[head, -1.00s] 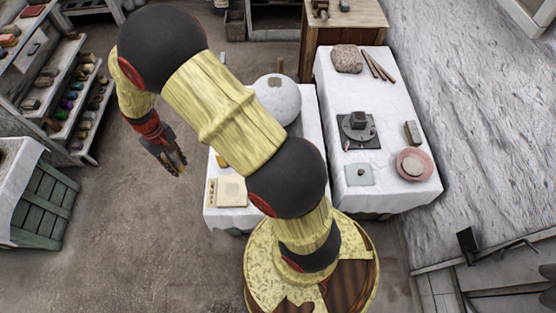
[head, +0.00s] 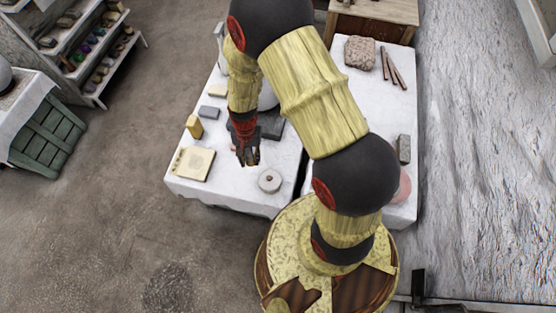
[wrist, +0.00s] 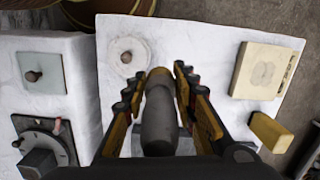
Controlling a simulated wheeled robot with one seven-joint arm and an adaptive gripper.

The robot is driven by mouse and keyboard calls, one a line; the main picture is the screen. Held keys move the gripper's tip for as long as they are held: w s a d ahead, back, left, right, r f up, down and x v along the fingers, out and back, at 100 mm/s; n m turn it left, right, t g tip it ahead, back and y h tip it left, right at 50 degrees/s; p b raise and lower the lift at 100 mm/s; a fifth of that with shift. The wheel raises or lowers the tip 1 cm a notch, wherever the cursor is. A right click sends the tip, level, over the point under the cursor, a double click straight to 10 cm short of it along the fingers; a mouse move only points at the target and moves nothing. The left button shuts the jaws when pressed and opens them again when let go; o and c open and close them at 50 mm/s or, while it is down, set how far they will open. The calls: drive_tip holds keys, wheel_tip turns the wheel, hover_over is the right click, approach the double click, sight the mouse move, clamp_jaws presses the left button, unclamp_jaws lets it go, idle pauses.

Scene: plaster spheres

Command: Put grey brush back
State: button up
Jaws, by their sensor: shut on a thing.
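My gripper (head: 247,157) is over the near part of the left white-clothed table (head: 235,190) in the head view. In the wrist view my gripper (wrist: 158,85) is shut on the grey brush (wrist: 160,120), a thick grey rounded body with a brownish end, lying between the two fingers and pointing away from the wrist. The brush cannot be made out clearly in the head view. Part of a grey slab (head: 271,126) shows on the table beside my gripper. Whether the brush touches anything below cannot be told.
A white disc with a knob (head: 270,180) lies near the table's front edge. A pale board (head: 195,163), a yellow block (head: 194,126) and a grey block (head: 209,112) lie on the left. A second table (head: 365,85) stands right.

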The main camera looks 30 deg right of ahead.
drive_tip(key=s+f+m, duration=0.3)
drive_tip(key=s+f, duration=0.1)
drive_tip(key=s, duration=0.1)
drive_tip(key=w+d+f+b, duration=0.1)
drive_tip(key=w+d+f, duration=0.1)
drive_tip(key=d+f, duration=0.1)
drive_tip(key=w+d+f+b, duration=0.2)
drive_tip(key=w+d+f, duration=0.1)
drive_tip(key=d, duration=0.1)
drive_tip(key=w+d+f+b, duration=0.2)
drive_tip(key=w+d+f, duration=0.1)
drive_tip(key=d, duration=0.1)
drive_tip(key=shift+d+f, duration=0.25)
drive_tip(key=shift+d, duration=0.1)
drive_tip(key=shift+w+d+f+b, duration=0.1)
drive_tip(key=shift+w+f+b, duration=0.05)
drive_tip(key=shift+f+b, duration=1.2)
drive_tip(key=shift+f, duration=0.35)
drive_tip(key=o, duration=1.1)
drive_tip(key=shift+o, duration=0.3)
